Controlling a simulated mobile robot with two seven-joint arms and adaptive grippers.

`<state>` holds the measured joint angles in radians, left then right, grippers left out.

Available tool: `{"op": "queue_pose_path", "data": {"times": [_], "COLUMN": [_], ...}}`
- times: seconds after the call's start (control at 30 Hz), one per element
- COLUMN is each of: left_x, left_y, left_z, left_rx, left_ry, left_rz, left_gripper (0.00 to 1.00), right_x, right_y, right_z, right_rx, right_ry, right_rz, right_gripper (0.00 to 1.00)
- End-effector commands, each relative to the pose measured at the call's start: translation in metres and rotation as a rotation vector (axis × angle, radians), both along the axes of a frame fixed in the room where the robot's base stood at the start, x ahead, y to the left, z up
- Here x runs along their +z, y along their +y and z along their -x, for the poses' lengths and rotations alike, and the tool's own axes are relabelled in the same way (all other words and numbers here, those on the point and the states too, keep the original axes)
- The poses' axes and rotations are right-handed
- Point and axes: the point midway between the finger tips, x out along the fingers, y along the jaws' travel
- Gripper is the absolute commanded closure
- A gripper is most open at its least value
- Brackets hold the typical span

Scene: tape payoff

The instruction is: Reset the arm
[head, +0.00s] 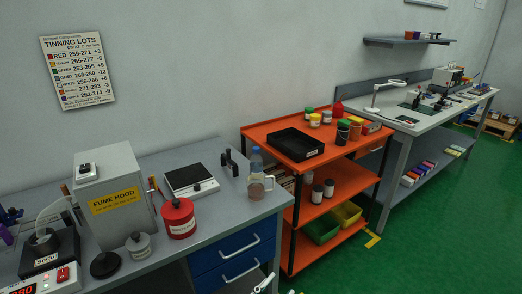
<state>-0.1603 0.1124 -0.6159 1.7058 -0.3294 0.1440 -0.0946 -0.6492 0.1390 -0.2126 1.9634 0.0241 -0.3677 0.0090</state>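A small white and dark part of my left gripper (264,284) shows at the bottom edge, in front of the blue drawers of the grey bench. Most of it is cut off, so I cannot tell whether it is open or shut. My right gripper is not in view. No tape payoff or arm of one can be made out clearly in the head view.
Green floor (420,240) is clear at right.

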Motion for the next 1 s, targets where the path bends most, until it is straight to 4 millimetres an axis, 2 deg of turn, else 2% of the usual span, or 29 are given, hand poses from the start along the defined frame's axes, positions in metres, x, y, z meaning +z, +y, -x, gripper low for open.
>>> {"op": "queue_pose_path", "data": {"times": [0.03,0.13,0.2,0.3,0.43,0.5,0.6,0.83,0.87,0.9,1.0], "left_x": [-0.024,-0.064,-0.091,-0.123,-0.150,-0.158,-0.164,-0.166,-0.166,-0.166,-0.166], "left_y": [0.029,0.083,0.120,0.166,0.210,0.225,0.237,0.240,0.240,0.240,0.240], "left_z": [0.007,0.021,0.038,0.065,0.097,0.109,0.120,0.122,0.122,0.122,0.122], "left_rx": [0.065,0.177,0.248,0.333,0.410,0.436,0.457,0.462,0.461,0.461,0.461], "left_ry": [0.088,0.242,0.345,0.474,0.594,0.635,0.669,0.678,0.677,0.677,0.677], "left_rz": [-0.003,-0.019,-0.031,-0.053,-0.077,-0.085,-0.093,-0.095,-0.096,-0.096,-0.096], "left_gripper": [0.66,0.66,0.66,0.66,0.66,0.66,0.66,0.66,0.72,0.72,0.72], "right_x": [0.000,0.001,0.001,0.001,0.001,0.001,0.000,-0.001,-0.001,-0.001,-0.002], "right_y": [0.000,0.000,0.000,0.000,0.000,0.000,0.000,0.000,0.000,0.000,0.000], "right_z": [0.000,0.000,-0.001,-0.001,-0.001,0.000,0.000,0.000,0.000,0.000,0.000], "right_rx": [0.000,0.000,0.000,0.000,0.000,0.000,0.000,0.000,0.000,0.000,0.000], "right_ry": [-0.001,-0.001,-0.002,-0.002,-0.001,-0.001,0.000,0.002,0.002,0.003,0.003], "right_rz": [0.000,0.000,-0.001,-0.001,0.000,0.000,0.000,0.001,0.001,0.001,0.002], "right_gripper": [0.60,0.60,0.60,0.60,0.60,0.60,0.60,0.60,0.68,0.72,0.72]}}
